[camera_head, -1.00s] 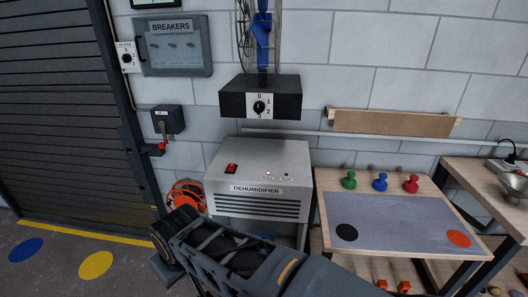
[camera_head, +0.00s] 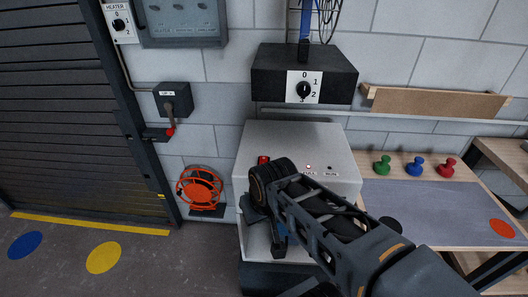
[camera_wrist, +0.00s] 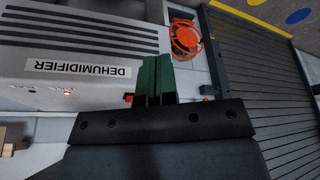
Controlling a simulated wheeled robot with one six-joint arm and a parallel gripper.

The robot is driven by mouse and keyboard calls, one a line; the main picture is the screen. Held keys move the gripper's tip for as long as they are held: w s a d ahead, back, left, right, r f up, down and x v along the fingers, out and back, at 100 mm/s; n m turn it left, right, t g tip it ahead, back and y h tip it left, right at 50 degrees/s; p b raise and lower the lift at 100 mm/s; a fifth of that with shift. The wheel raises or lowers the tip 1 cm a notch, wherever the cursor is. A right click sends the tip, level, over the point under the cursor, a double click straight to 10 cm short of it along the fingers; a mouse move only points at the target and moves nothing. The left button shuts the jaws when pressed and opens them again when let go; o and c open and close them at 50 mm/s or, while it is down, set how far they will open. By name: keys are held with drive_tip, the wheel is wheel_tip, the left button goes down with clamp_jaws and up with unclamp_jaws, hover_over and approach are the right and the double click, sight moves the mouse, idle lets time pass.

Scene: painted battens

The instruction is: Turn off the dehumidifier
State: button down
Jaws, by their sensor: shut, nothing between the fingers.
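The dehumidifier (camera_head: 290,140) is a pale grey box with a red switch (camera_head: 263,160) on its sloping top panel and a small lit red light (camera_head: 308,167) to the right. My arm covers its name label and much of its front in the head view. The wrist view shows the dehumidifier (camera_wrist: 70,68) upside down, with its label readable. My gripper (camera_wrist: 155,72) is shut and empty, its green fingers in front of the box near its switch end. The red switch (camera_wrist: 128,97) shows just left of the fingers, partly hidden. I cannot tell its position or whether anything touches.
A black dial box (camera_head: 303,90) hangs above the dehumidifier. A grey lever box (camera_head: 172,99) with a red-tipped handle and an orange reel (camera_head: 200,188) are to the left. A table (camera_head: 440,200) with green, blue and red pegs stands to the right. Floor at left is clear.

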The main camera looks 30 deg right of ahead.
drive_tip(key=w+d+r+n+g+b, duration=0.1)
drive_tip(key=w+d+r+n, duration=0.2)
drive_tip(key=w+r, duration=0.25)
drive_tip(key=w+d+r+n+b, duration=0.1)
drive_tip(key=w+d+r+n, duration=0.1)
drive_tip(key=w+r+n, duration=0.35)
drive_tip(key=r+n+g+b, duration=0.1)
drive_tip(key=r+n+g, duration=0.1)
drive_tip(key=n, duration=0.2)
hover_over(263, 158)
drive_tip(key=s, duration=0.2)
drive_tip(key=shift+w+a+f+m+h, duration=0.25)
drive_tip(key=shift+a+h, duration=0.05)
drive_tip(key=shift+a, duration=0.15)
drive_tip(key=f, duration=0.4)
drive_tip(key=w+f+b, duration=0.1)
drive_tip(key=f, duration=0.9)
drive_tip(key=shift+w+d+b, duration=0.2)
drive_tip(key=shift+d+b, duration=0.2)
